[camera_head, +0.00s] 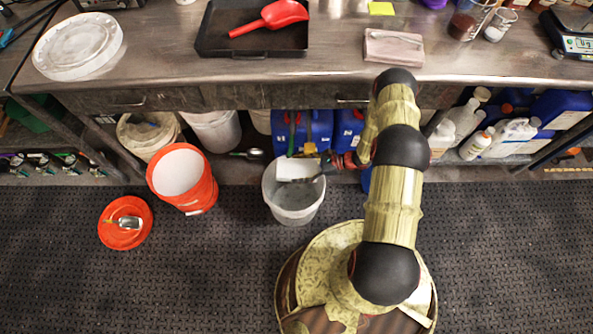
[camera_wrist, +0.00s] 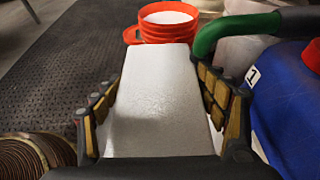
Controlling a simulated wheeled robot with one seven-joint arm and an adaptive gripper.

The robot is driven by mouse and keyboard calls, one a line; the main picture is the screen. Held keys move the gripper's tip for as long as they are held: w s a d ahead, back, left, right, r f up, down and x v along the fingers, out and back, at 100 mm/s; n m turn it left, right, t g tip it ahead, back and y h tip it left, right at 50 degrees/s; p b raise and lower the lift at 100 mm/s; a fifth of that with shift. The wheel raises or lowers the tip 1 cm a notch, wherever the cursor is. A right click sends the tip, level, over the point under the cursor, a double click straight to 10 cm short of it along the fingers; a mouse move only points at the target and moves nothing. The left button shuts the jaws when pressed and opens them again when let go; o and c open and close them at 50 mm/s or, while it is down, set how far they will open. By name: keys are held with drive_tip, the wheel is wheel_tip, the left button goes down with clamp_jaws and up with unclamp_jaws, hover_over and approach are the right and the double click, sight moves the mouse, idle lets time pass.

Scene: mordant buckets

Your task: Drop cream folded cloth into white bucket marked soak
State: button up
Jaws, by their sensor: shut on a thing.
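The cream folded cloth (camera_head: 296,168) looks like a pale flat block in the head view. My gripper (camera_head: 322,166) is shut on it, and it fills the space between the two fingers (camera_wrist: 157,82) in the wrist view, where the cloth (camera_wrist: 155,105) extends away from the camera. A whitish, open bucket (camera_head: 294,205) stands on the dark floor mat, and the cloth appears over its opening in the head view. The height of the cloth above the rim is hard to tell. No soak marking is readable on the bucket.
An orange bucket (camera_head: 182,178) with pale contents stands to the left, beside an orange lid (camera_head: 125,222) holding a metal scoop. Blue containers (camera_head: 300,130) stand under the bench just behind the whitish bucket. The steel bench (camera_head: 340,60) overhangs them. Floor at left front is clear.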

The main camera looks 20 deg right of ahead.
wheel_tip(320, 180, down, 6)
drive_tip(key=b, duration=0.3)
drive_tip(key=shift+b, duration=0.35)
drive_tip(key=o, duration=1.2)
drive_tip(key=shift+o, duration=0.2)
drive_tip(key=v, duration=1.2)
